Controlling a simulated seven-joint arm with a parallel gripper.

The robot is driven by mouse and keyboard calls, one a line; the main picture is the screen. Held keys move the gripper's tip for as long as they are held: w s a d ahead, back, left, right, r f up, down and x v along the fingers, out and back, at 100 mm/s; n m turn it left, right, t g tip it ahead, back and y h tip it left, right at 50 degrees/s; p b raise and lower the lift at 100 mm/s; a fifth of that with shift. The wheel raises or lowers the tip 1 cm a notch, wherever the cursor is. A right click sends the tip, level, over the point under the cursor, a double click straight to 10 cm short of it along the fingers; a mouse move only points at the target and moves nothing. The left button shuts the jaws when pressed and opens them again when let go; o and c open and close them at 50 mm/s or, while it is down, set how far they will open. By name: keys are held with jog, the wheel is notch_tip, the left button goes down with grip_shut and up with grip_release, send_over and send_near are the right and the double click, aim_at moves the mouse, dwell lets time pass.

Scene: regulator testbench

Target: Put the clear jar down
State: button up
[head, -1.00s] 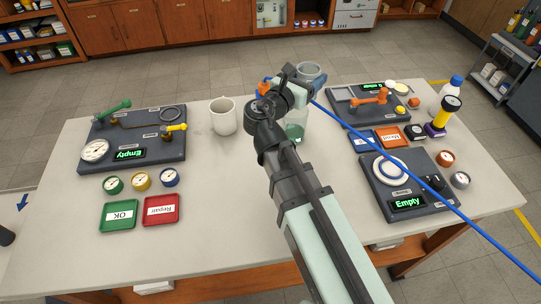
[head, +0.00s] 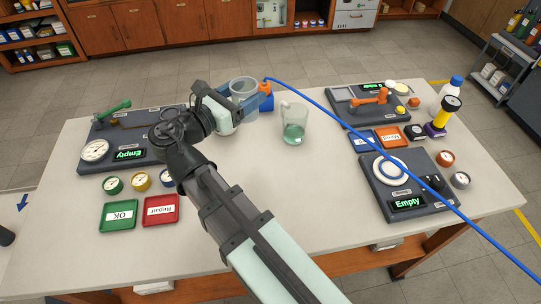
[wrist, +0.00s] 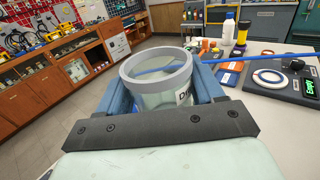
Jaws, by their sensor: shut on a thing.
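My gripper (head: 245,98) has its blue fingers shut around the clear jar. The clear jar (head: 243,86) is upright above the back edge of the table in the head view, left of the middle. In the wrist view the jar (wrist: 158,88) sits between the fingers, with a thick grey rim, an open top and a partly visible label. The jar's base is hidden, so I cannot tell its exact height over the table.
An orange-topped item (head: 265,90) is close to the right of the jar. A glass beaker (head: 294,128) with green liquid stands farther right. A blue cable (head: 370,143) crosses the right side. The table (head: 275,180) is clear in the middle front. My wrist covers the white mug's place.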

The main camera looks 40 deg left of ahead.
jog(key=shift+f, duration=8.6)
jog(key=shift+f, duration=0.2)
jog(key=o, duration=1.2)
jog(key=shift+c, duration=0.2)
jog(key=shift+r, duration=0.15)
jog(key=s, duration=0.4)
jog(key=s+a, duration=0.1)
jog(key=s, duration=0.7)
jog(key=shift+a, duration=0.4)
